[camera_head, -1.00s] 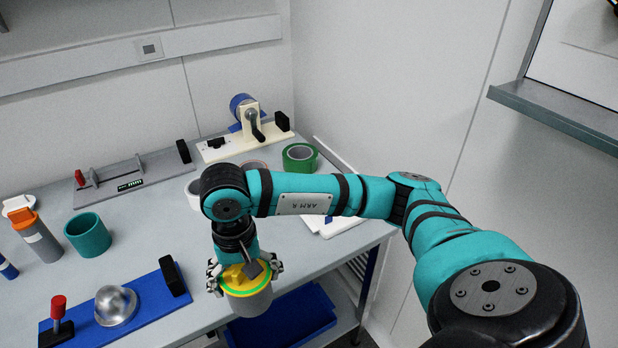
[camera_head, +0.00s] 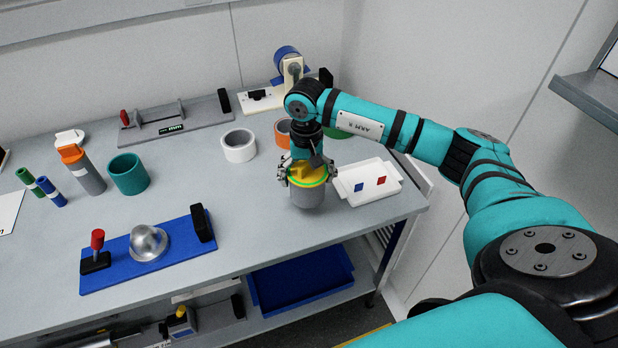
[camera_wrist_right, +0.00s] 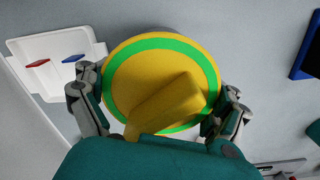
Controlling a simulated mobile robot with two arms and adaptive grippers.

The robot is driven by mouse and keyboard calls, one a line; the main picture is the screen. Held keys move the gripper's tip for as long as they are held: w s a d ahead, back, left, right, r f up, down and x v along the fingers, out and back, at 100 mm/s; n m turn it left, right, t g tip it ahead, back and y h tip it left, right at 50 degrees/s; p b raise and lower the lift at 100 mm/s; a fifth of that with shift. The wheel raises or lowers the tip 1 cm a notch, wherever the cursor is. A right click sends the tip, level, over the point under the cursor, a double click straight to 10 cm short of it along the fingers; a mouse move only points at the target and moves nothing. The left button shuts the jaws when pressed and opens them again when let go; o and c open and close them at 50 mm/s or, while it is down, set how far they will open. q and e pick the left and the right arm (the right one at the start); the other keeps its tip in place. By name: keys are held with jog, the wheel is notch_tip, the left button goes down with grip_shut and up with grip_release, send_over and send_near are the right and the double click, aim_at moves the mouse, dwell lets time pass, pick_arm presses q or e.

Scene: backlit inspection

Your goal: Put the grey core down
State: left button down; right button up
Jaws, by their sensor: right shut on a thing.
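The grey core (camera_head: 307,196) is a grey cylinder with a yellow top and a bright green ring. My right gripper (camera_head: 308,172) is shut on it, with a finger at each side of the top. The core is upright over the tabletop near its front right part, just left of the white tray; I cannot tell whether its base touches the table. In the right wrist view the yellow top (camera_wrist_right: 125,82) with its raised bar fills the space between the fingers (camera_wrist_right: 160,108), and the grey body is hidden below. My left gripper is not in view.
The white tray (camera_head: 350,195) holds a blue and a red piece. White tape (camera_head: 239,146), orange tape (camera_head: 282,133) and a teal ring (camera_head: 128,174) stand behind and left. A blue fixture (camera_head: 110,270) with a metal dome lies front left. Bare table (camera_head: 240,195) lies between.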

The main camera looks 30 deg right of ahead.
jog(key=shift+w+d+f, duration=0.1)
jog(key=shift+w+d, duration=0.3)
notch_tip(320, 180, down, 3)
jog(key=shift+r+p, duration=0.1)
jog(key=shift+p, duration=0.6)
jog(key=shift+f, duration=0.3)
jog(key=shift+f, duration=0.1)
jog(key=o, duration=1.4)
notch_tip(320, 180, up, 12)
jog(key=b, duration=0.2)
jog(key=shift+b, duration=0.4)
